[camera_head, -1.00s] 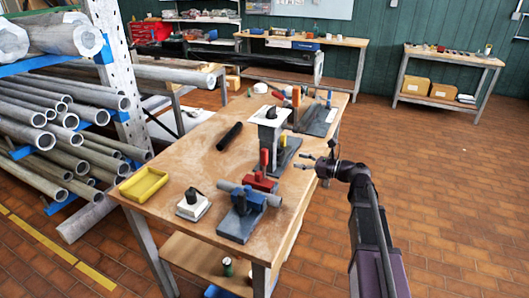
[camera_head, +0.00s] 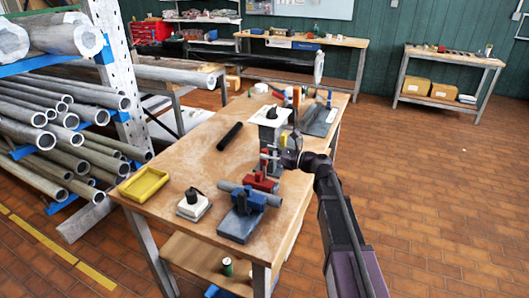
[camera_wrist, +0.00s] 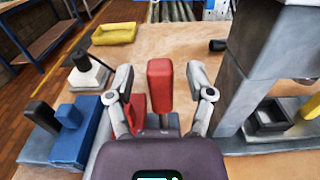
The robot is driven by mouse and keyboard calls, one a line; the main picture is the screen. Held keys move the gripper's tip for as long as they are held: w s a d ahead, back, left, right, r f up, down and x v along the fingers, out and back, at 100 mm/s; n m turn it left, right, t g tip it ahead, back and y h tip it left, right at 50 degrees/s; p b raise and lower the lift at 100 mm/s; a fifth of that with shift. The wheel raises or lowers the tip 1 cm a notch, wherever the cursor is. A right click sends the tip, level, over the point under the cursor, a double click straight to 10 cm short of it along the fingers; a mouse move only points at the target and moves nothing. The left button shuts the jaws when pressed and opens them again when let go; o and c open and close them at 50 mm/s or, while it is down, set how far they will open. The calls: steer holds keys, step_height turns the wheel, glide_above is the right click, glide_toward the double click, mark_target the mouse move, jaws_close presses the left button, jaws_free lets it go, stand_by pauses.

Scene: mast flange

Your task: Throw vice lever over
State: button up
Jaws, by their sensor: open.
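The red lever (camera_wrist: 160,80) stands upright between the two fingers of my gripper in the wrist view, with a gap on both sides. My gripper (camera_head: 267,161) is open at the lever, in front of the grey post in the head view. A red block (camera_head: 262,183), which looks like part of the vice, sits below the gripper. Part of it shows beside the left finger in the wrist view (camera_wrist: 137,108).
A grey post (camera_wrist: 262,70) stands close to the right finger. A blue clamp (camera_head: 247,200) holding a grey pipe is in front. A yellow tray (camera_head: 144,185), a small white-based block (camera_head: 193,207) and a black cylinder (camera_head: 230,136) lie on the wooden table (camera_head: 190,160).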

steer(key=shift+w+a, duration=0.2)
steer(key=shift+a, duration=0.45)
jaws_close()
